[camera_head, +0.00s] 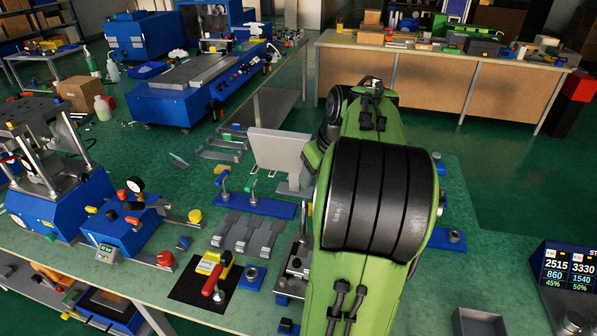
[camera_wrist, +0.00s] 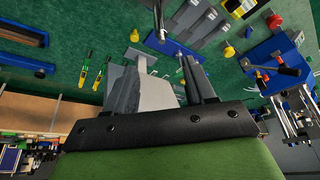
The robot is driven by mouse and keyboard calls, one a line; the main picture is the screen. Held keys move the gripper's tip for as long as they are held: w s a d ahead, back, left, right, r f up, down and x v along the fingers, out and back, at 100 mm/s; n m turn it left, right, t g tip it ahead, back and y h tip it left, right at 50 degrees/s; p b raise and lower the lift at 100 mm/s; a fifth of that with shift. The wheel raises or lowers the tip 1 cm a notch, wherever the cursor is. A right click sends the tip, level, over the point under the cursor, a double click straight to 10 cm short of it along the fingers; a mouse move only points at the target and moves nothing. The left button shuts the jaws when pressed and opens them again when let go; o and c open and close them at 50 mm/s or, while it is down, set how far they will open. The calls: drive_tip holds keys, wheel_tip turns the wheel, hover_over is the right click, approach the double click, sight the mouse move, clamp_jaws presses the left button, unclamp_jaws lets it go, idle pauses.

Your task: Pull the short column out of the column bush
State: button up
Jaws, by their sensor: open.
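An upright metal post (camera_head: 302,247) rises from a small grey fixture (camera_head: 293,268) just left of my arm; it may be the short column in its bush, but I cannot tell for sure. A thin dark post also shows at the top of the wrist view (camera_wrist: 158,20). My gripper (camera_wrist: 165,82) is open, with its two grey fingers apart and nothing seen held between them. In the head view my arm hides the gripper. The fingers are apart from the post in the wrist view.
Blue plates with upright handles (camera_head: 255,205) and grey slotted plates (camera_head: 235,233) lie left of the arm. A yellow tool with a red handle (camera_head: 212,275) lies on a black mat. A blue press with tall columns (camera_head: 50,195) stands at left. A grey panel (camera_head: 280,150) stands behind.

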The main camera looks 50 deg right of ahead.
sight(304, 200)
drive_tip(key=b+x, duration=0.5)
drive_tip(key=x, duration=1)
drive_tip(key=shift+w+f, duration=0.2)
drive_tip(key=shift+f, duration=0.1)
clamp_jaws()
drive_tip(key=c, duration=0.7)
unclamp_jaws()
drive_tip(key=shift+r, duration=0.1)
clamp_jaws()
